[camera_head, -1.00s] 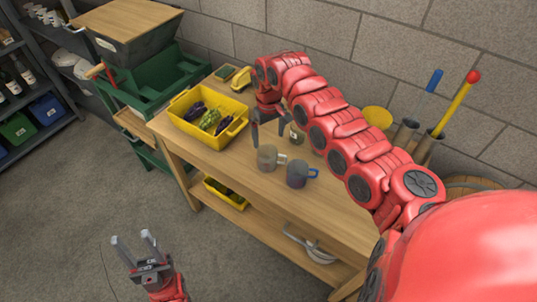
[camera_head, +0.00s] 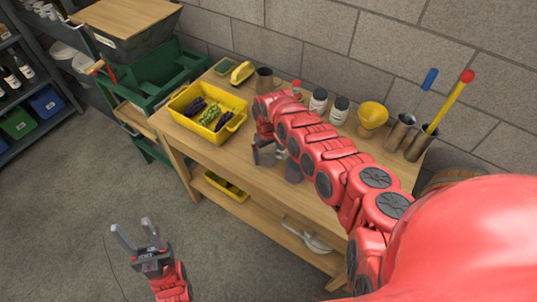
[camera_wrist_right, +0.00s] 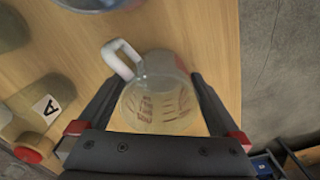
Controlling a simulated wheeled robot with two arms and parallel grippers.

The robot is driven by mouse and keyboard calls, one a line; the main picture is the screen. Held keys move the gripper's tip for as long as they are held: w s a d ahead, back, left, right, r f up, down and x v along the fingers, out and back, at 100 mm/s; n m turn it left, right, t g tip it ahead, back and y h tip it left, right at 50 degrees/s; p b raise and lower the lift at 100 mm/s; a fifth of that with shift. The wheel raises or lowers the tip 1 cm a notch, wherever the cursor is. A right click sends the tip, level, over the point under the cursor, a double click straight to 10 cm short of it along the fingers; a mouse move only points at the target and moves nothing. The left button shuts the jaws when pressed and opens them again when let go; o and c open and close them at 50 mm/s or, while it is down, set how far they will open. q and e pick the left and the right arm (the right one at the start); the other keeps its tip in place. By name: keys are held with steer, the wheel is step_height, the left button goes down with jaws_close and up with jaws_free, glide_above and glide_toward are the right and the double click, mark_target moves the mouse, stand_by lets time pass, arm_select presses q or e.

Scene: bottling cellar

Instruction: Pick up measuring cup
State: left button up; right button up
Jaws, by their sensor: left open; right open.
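The measuring cup (camera_wrist_right: 160,106) is clear with red markings and a pale handle, seen from above in the right wrist view. It sits over the wooden table between the two fingers of my right gripper (camera_wrist_right: 156,80), which are apart on either side of it. Its handle points to the upper left of that view. In the head view my right gripper (camera_head: 266,155) is low over the table and largely hides the cup. My left gripper (camera_head: 137,238) is open and empty over the floor, away from the table.
A yellow crate (camera_head: 236,124) with grapes is to the left. Jars (camera_head: 318,101), a yellow funnel (camera_head: 372,116) and metal holders (camera_head: 399,132) line the back. A labelled bottle (camera_wrist_right: 42,112) lies left in the wrist view.

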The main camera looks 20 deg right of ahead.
steer(key=c, duration=1.1)
steer(key=shift+r, duration=0.1)
steer(key=shift+w+r, duration=0.1)
steer(key=shift+r, duration=0.4)
steer(key=r+m+b, duration=0.1)
steer(key=r+b, duration=0.1)
steer(key=r, duration=0.4)
steer(key=w+a+r+b, duration=0.1)
steer(key=r+b, duration=0.2)
steer(key=r, duration=0.4)
steer(key=a+r+m+b, duration=0.1)
steer(key=r+b, duration=0.1)
steer(key=r, duration=0.5)
steer(key=shift+w+a+r+m+b, duration=0.15)
steer(key=shift+w+a+m+b, duration=0.15)
steer(key=shift+w, duration=0.1)
steer(key=shift+d, duration=0.1)
